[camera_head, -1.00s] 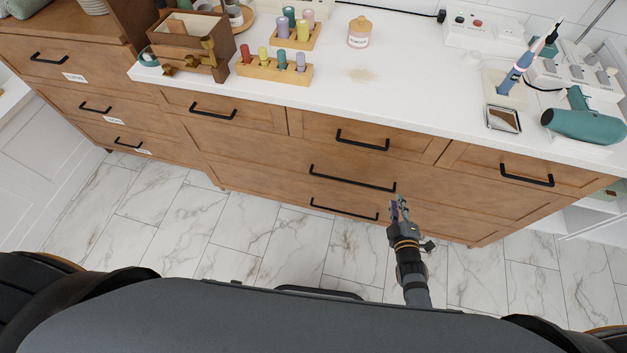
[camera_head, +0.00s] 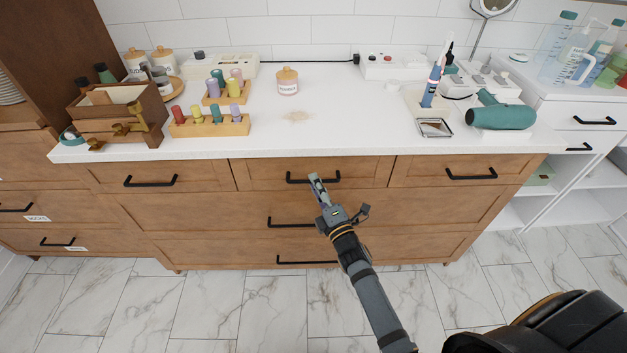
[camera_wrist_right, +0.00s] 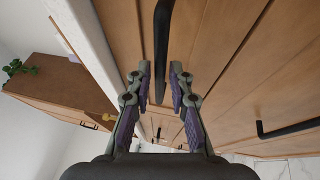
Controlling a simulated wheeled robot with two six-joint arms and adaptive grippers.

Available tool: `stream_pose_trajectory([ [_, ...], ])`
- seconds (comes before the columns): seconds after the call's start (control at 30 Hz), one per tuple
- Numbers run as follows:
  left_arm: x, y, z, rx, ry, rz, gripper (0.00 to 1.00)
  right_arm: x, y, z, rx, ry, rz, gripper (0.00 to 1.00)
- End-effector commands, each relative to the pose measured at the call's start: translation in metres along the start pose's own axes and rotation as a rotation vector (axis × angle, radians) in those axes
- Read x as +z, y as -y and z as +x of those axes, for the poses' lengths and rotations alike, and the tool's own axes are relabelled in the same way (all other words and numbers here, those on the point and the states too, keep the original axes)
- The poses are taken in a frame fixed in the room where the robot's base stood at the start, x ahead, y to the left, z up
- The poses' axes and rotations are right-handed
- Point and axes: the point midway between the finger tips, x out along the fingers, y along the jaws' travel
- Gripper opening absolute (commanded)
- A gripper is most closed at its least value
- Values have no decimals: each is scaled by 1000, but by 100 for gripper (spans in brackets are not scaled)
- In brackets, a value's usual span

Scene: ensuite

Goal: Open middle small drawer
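The middle small drawer (camera_head: 357,172) is in the top row of the wooden cabinet, under the white counter, and is closed. Its black bar handle (camera_head: 298,180) shows partly behind my right gripper (camera_head: 316,182). In the right wrist view the handle (camera_wrist_right: 162,45) runs between and beyond the fingertips of my right gripper (camera_wrist_right: 160,75). The two fingers are apart and nothing is clamped between them. I cannot tell how far the handle reaches in between the fingers. My left gripper is in neither view.
Small drawers stand at left (camera_head: 150,178) and right (camera_head: 460,172), both closed. Wide drawers (camera_head: 220,215) lie below. The counter (camera_head: 340,120) holds peg racks (camera_head: 212,125), a jar (camera_head: 287,82) and a green hair dryer (camera_head: 500,116). The marble floor in front is open.

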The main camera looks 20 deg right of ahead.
Motion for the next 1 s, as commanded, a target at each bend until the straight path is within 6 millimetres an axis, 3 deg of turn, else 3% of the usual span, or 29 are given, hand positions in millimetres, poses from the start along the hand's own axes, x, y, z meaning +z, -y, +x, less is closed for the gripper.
stream_pose_trajectory([
  [0.1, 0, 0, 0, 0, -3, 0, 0, 0, 0, 12, 0, 0, -1, 20],
  [0.4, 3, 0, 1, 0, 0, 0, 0, 0, 1, 15, -2, 0, 0, 20],
  [0.57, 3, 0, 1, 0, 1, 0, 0, 0, 1, 14, -1, 0, 0, 0],
  [1.0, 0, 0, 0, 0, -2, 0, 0, 0, 1, 14, -2, 0, 1, 0],
])
